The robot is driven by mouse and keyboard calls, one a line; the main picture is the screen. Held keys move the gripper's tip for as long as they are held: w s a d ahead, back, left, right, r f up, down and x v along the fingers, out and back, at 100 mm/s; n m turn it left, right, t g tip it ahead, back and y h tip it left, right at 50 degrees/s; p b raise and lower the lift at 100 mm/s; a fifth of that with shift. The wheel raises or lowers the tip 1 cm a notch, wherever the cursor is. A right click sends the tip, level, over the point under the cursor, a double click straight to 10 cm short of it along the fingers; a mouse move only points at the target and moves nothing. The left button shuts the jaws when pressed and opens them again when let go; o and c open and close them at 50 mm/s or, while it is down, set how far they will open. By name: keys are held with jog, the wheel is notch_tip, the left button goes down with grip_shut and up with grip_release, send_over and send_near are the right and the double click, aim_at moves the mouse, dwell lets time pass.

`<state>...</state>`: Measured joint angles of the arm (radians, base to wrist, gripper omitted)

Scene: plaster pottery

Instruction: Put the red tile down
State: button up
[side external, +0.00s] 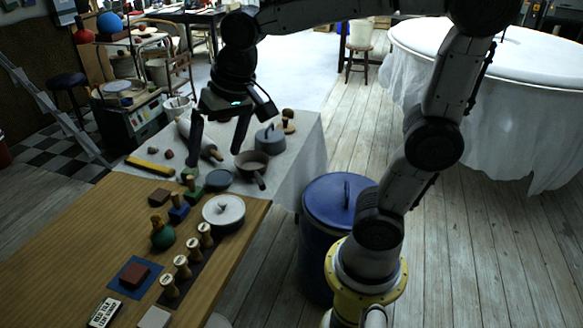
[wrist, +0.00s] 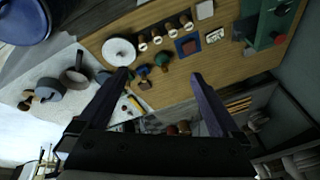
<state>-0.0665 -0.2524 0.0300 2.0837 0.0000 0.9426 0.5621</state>
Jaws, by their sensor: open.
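A dark red square tile (side external: 136,274) lies on a blue square mat (side external: 118,270) on the wooden table. In the wrist view the red tile (wrist: 189,47) also lies within the blue mat (wrist: 178,44). A second small reddish-brown block (side external: 159,196) sits farther back on the table, near a blue block. My gripper (side external: 214,157) is open and empty. It hangs above the far end of the table, well away from the tile. In the wrist view its two fingers (wrist: 160,75) are spread wide with nothing between them.
Several wooden stamps (side external: 182,266) stand in a row on a dark strip. A saucepan (side external: 252,165) sits on the white-clothed table behind. The wooden table's left side is clear.

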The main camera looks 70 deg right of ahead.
jog(key=s+d+f+n+t, duration=0.1)
jog(key=s+n, duration=0.4)
jog(key=s, duration=0.8)
notch_tip(320, 180, down, 2)
jog(key=shift+s+d+n+t, duration=0.3)
jog(key=shift+d+t, duration=0.1)
jog(key=shift+d, duration=0.1)
dwell(0.8)
